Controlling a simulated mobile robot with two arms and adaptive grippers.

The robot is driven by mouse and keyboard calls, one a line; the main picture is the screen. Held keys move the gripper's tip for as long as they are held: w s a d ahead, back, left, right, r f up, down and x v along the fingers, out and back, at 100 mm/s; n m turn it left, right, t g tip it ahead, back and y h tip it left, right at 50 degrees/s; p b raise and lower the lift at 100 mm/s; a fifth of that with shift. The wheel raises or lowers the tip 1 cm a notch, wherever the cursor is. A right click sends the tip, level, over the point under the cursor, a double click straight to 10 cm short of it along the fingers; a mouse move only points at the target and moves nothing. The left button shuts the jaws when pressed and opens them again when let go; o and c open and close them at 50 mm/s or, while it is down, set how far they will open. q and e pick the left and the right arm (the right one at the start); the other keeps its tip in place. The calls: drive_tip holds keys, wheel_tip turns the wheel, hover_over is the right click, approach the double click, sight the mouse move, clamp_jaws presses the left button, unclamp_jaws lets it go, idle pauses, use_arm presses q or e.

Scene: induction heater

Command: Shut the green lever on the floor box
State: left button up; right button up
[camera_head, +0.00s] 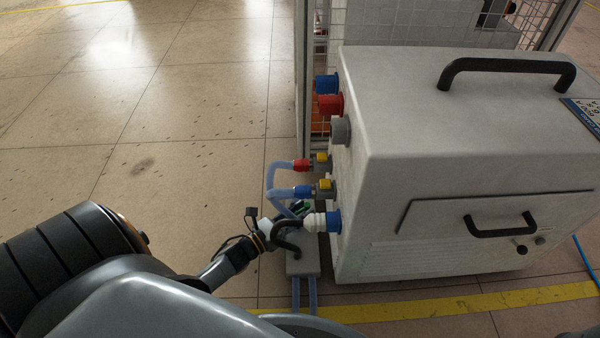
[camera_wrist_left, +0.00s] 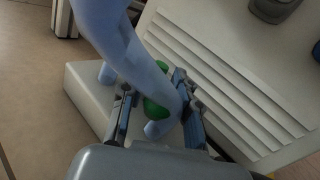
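The floor box (camera_head: 303,263) is a small light-grey block on the floor beside the large machine. In the wrist view its pale body (camera_wrist_left: 82,88) shows at left. The green lever (camera_wrist_left: 155,109) is partly hidden behind a blue hose (camera_wrist_left: 130,58) in the wrist view. In the head view only a small green part (camera_head: 304,208) shows beside my gripper. My left gripper (camera_head: 288,226) is over the box. In the wrist view its fingers (camera_wrist_left: 157,115) are apart, with the lever and hose between them in the picture. I cannot tell whether they touch. My right gripper is out of view.
The large pale machine (camera_head: 450,130) stands right of the box, with a blue plug (camera_head: 333,221) close to my gripper. Blue hoses (camera_head: 275,183) run from the machine's side to the box. A mesh fence (camera_head: 314,130) stands behind. The floor at left is clear.

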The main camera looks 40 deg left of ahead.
use_arm(q)
drive_tip(key=shift+a, duration=0.1)
drive_tip(key=v, duration=1.2)
